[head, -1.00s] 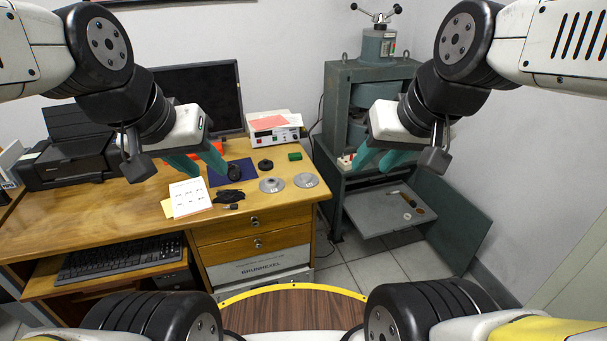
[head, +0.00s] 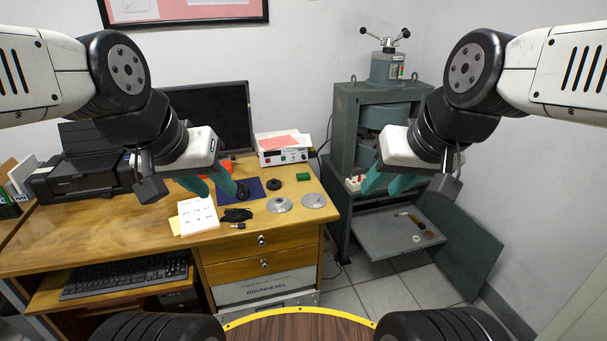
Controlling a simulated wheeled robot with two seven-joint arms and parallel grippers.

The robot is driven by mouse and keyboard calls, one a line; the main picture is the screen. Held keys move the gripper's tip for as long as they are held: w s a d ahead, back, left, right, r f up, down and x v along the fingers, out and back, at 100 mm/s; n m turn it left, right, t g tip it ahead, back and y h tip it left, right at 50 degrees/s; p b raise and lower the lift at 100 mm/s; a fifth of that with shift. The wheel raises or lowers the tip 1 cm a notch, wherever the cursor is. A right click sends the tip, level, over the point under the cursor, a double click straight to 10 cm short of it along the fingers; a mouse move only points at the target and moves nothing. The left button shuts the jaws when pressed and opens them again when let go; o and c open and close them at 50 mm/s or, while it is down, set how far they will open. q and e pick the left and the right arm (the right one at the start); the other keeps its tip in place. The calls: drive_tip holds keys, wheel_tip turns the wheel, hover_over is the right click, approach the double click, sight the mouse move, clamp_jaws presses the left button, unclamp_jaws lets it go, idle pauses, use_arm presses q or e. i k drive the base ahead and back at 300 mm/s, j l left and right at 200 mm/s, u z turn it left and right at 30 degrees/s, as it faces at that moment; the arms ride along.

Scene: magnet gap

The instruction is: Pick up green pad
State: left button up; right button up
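The green pad (head: 303,177) is a small green block lying on the right back part of the wooden desk, in front of the white instrument box. My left gripper (head: 220,190) is over the desk, to the left of the pad and apart from it. Its two teal fingers are spread and nothing shows between them. My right gripper (head: 380,184) is to the right of the pad, in front of the green press. Its teal fingers look spread and empty. Neither gripper touches the pad.
Two metal discs (head: 279,204) (head: 314,200) and a black ring (head: 274,184) lie near the pad. A dark blue mat (head: 256,190), a black cable and paper sheets (head: 198,216) lie further left. The instrument box (head: 283,152) stands behind. The press (head: 345,130) stands right of the desk.

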sight(301, 177)
drive_tip(key=i+l+u, duration=0.3)
drive_tip(key=i+u, duration=0.2)
drive_tip(key=i, duration=0.15)
drive_tip(key=i+l+u, duration=0.5)
drive_tip(key=i+l, duration=0.05)
drive_tip(key=i, duration=0.05)
